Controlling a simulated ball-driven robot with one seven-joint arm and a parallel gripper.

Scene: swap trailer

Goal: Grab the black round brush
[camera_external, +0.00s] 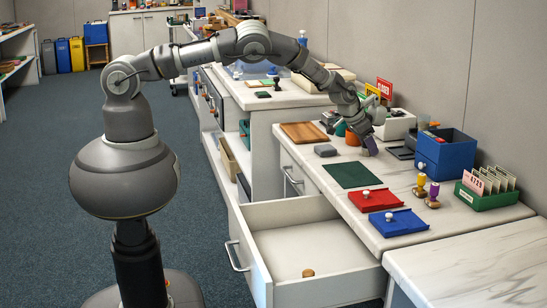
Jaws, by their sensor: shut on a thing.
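My gripper (366,136) points down low over the white counter (400,183), toward the wall side. It is shut on a small purple-grey thing (371,148) whose lower end is at or just above the counter. The thing is small and partly covered by the jaws, so I cannot tell if it is the black round brush. I cannot make out a black round brush for certain elsewhere. A small dark object (263,94) lies on the farther counter, too small to identify.
A blue box (446,155), a green card tray (487,195) and two stamps stand right of my gripper. A green mat (352,175), a red tray (374,200) and a blue tray (399,222) lie in front. An open drawer (310,245) juts out below.

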